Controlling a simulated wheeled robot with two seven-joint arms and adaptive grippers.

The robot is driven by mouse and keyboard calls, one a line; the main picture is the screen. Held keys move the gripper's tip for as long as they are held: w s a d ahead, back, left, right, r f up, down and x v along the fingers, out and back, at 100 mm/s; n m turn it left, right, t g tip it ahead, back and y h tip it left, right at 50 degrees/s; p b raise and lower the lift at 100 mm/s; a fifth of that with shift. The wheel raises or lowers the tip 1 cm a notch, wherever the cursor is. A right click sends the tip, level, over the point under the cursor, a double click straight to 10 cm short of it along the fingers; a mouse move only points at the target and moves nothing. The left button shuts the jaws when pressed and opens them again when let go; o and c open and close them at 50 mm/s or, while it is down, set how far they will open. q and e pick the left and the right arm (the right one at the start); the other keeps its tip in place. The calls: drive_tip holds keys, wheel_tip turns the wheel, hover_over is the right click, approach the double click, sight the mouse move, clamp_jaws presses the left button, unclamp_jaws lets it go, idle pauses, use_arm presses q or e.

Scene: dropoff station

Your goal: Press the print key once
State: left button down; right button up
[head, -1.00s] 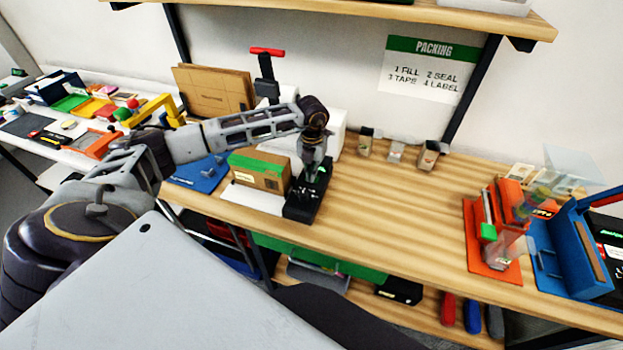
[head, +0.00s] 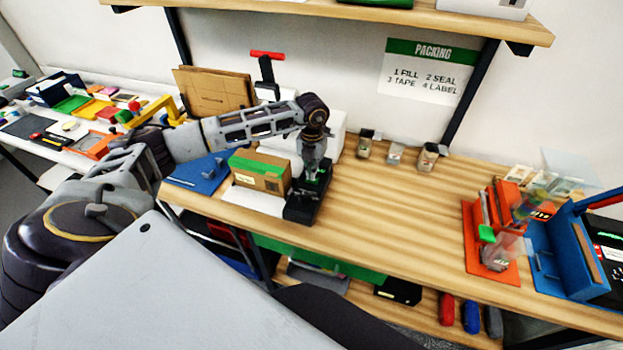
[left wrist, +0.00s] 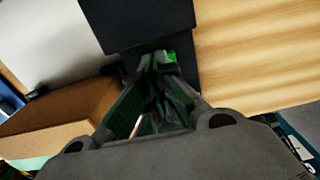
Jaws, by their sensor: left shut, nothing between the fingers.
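A black device (head: 300,211), which looks like the label printer, stands on the wooden bench beside a cardboard box. A small green patch, likely the print key, shows at my left fingertips in the left wrist view (left wrist: 171,56). My left gripper (head: 312,178) points down over the device, its fingers shut and empty. In the left wrist view the fingertips (left wrist: 158,62) lie right at the green patch and partly cover it. I cannot tell whether they touch it.
A brown box with green tape (head: 262,172) stands close left of the device. A blue tray (head: 200,172) lies farther left. Several small bins (head: 395,153) stand at the back. Orange (head: 480,262) and blue (head: 570,250) holders stand at the right. The middle bench is clear.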

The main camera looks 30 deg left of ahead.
use_arm(q)
drive_tip(key=shift+r+p, duration=1.25)
drive_tip(key=shift+r, duration=1.25)
drive_tip(key=shift+f, duration=0.1)
